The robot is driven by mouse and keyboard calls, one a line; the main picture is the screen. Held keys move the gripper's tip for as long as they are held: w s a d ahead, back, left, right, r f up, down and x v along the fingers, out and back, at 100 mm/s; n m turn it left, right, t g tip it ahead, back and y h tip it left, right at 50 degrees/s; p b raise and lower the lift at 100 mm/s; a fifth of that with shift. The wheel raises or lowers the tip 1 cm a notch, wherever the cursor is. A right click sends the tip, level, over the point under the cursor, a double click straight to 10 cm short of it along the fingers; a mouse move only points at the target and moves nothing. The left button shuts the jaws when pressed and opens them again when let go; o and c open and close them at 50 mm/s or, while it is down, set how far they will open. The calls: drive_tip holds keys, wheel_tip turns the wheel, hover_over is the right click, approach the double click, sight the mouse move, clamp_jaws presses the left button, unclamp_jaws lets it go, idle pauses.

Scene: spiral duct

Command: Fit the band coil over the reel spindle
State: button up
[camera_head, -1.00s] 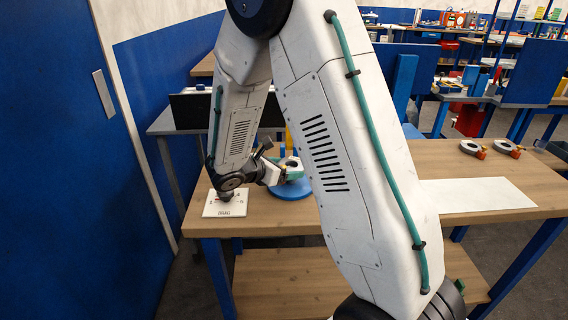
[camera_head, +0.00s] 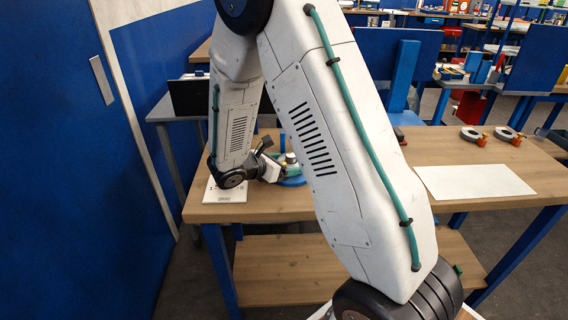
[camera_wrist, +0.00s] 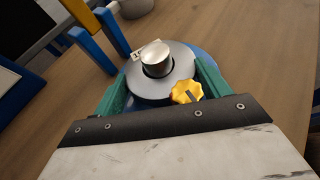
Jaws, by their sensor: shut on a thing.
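The band coil, a dark grey ring (camera_wrist: 138,88), is between the green jaws of my gripper (camera_wrist: 164,88) in the wrist view. My gripper is shut on it. The silver, round-topped reel spindle (camera_wrist: 156,56) stands up through the ring's hole, so the ring is around it. A blue round base (camera_wrist: 211,58) shows beneath and beyond the ring. How far down the ring sits is unclear. A yellow knob (camera_wrist: 187,92) is at the ring's near edge. In the head view, my gripper (camera_head: 287,168) is low at the blue base, mostly hidden behind my arm.
A white marked plate (camera_head: 226,191) lies at the bench's left end. Blue and yellow posts (camera_wrist: 88,47) stand close at the upper left in the wrist view. Two rings with orange fittings (camera_head: 470,135) (camera_head: 507,134) and a white sheet (camera_head: 474,182) lie to the right.

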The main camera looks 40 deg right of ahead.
drive_tip(key=o, duration=1.3)
drive_tip(key=shift+c, duration=0.2)
drive_tip(key=shift+a, duration=0.1)
